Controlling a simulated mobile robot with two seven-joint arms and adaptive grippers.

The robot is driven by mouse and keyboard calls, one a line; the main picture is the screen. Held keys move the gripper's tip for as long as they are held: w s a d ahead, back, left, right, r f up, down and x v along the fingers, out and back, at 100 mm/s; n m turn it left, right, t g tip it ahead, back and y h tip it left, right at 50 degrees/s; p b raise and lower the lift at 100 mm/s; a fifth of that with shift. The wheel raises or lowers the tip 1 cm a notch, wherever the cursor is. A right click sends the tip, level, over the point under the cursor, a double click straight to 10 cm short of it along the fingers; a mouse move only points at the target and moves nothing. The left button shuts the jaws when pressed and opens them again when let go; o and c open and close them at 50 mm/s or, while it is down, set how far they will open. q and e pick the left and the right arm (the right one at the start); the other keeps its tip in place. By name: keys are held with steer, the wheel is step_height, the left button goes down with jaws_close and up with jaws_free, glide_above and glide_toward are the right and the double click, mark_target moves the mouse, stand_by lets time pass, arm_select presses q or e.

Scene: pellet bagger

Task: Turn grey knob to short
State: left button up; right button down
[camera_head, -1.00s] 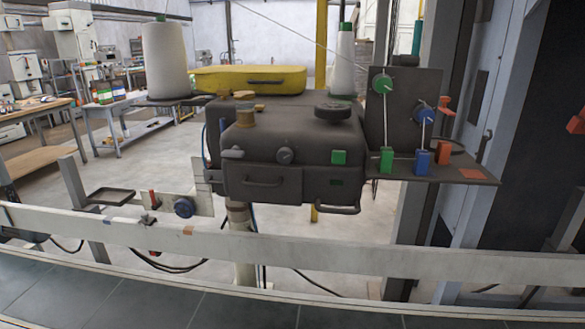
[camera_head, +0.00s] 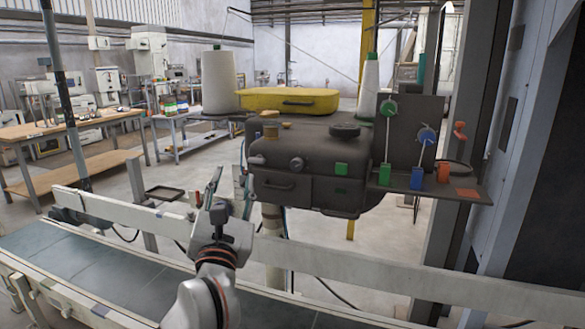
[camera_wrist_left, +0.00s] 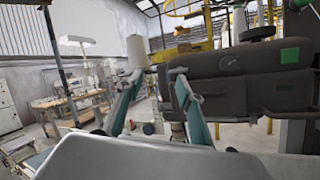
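The grey knob (camera_head: 297,164) is a small round dial on the front of the dark sewing-machine-like head (camera_head: 335,152), left of a green button (camera_head: 341,169). I cannot read its setting. My left gripper (camera_head: 226,182) is in front of the machine, left of and a little below the knob, not touching it. In the left wrist view the two teal-lined fingers (camera_wrist_left: 158,76) stand apart with nothing between them. My right gripper is not in view.
A pale rail (camera_head: 380,278) and a conveyor belt (camera_head: 110,270) run below the machine. A white thread cone (camera_head: 218,84) and a yellow case (camera_head: 290,101) are behind. A side shelf (camera_head: 465,189) with coloured blocks is at right. A dark tray (camera_head: 164,194) is at left.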

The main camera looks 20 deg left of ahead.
arm_select(q)
steer(key=w+d+r+n+g+h, duration=0.1)
steer(key=w+d+r+h, duration=0.1)
steer(key=d+h, duration=0.25)
steer(key=g+h, duration=0.2)
steer(key=h, duration=0.2)
glide_toward(295, 167)
steer(key=w, duration=0.1)
steer(key=shift+y, duration=0.25)
steer(key=w, duration=0.7)
steer(key=shift+w+d+r, duration=0.1)
steer(key=shift+w+d, duration=0.1)
steer(key=shift+d, duration=0.2)
jaws_close()
